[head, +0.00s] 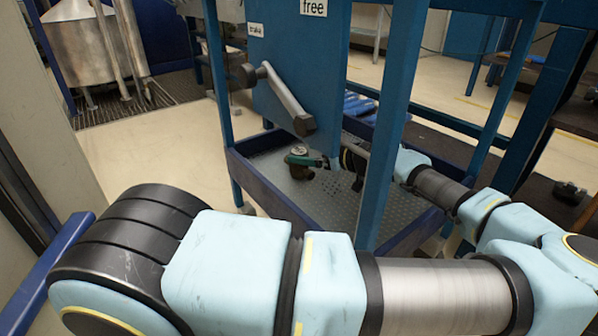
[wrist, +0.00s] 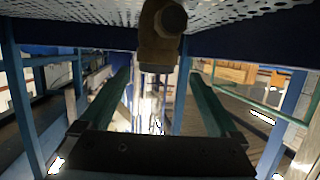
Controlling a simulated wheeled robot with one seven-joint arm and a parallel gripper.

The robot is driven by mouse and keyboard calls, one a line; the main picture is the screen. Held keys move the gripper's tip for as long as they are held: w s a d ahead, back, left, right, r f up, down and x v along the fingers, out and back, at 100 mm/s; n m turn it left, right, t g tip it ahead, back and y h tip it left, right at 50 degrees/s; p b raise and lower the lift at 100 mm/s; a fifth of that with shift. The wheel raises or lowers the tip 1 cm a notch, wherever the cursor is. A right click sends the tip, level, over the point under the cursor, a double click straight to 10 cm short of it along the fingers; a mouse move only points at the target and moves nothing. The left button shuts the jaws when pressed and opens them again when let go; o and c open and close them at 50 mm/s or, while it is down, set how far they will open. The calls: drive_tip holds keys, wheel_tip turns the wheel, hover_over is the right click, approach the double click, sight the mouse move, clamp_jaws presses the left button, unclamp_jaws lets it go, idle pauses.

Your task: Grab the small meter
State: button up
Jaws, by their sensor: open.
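The small meter (head: 299,151) stands on the perforated metal shelf inside the blue frame. It has a round pale top and a brownish body, partly hidden by a green finger in the head view. My gripper (head: 304,160) is low over the shelf, right beside the meter. In the wrist view, which looks upside down, the meter (wrist: 161,40) is brass-brown with a darker round end. There my gripper (wrist: 158,78) has its two green fingers wide apart, with the meter ahead of and roughly centred between the tips. I cannot tell if either finger touches it.
The shelf (head: 270,180) has a raised blue rim. A blue panel (head: 290,70) with a grey lever (head: 285,97) hangs above the meter. A blue upright (head: 392,120) stands close to my arm. A small dark object (head: 570,190) lies on a dark surface at right.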

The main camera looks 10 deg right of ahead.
sight(294, 152)
drive_tip(key=b+x, duration=0.1)
drive_tip(key=x, duration=0.3)
drive_tip(key=b+x, duration=0.1)
drive_tip(key=x, duration=0.1)
drive_tip(key=shift+w+d+f+b, duration=0.1)
drive_tip(key=shift+d+f+b, duration=0.15)
drive_tip(key=shift+d+b, duration=0.05)
drive_tip(key=shift+w+a, duration=0.3)
drive_tip(key=shift+w, duration=0.1)
drive_tip(key=shift+c, duration=0.3)
clamp_jaws()
